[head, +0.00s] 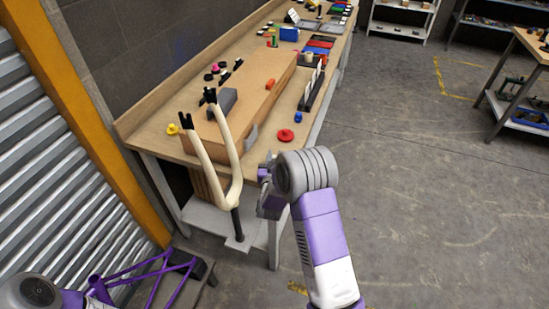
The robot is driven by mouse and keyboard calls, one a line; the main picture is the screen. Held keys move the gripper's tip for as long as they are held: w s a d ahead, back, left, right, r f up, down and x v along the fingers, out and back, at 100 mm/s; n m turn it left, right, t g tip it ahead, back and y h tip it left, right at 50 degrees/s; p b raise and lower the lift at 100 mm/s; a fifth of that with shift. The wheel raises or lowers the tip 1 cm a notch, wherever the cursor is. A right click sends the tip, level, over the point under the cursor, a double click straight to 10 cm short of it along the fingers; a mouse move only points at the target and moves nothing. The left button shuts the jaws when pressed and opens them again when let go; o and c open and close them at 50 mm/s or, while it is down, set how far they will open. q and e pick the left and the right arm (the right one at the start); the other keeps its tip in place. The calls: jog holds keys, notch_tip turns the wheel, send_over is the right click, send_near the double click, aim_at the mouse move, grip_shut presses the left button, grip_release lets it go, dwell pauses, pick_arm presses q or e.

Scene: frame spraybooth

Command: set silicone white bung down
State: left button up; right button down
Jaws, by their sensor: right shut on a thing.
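My right gripper (265,175) is at the front end of the workbench (290,165), close to its near right corner. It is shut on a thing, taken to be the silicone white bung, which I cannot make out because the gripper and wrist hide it. I cannot tell whether the held thing touches the bench. My left arm shows only at the bottom left corner, and its gripper is out of view.
A cream fork (222,160) stands upright on a dark post before the bench. A long wooden box (262,88) lies on the bench, with a red disc (285,135) and blue piece (298,117) to its right. A purple frame (150,272) stands low left. The right floor is open.

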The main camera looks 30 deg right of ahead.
jog(key=c, duration=1)
grip_release()
jog(key=shift+o, duration=0.3)
jog(key=shift+r+p, duration=0.25)
jog(key=shift+p, duration=0.2)
jog(key=v, duration=1.2)
jog(key=shift+f, duration=0.15)
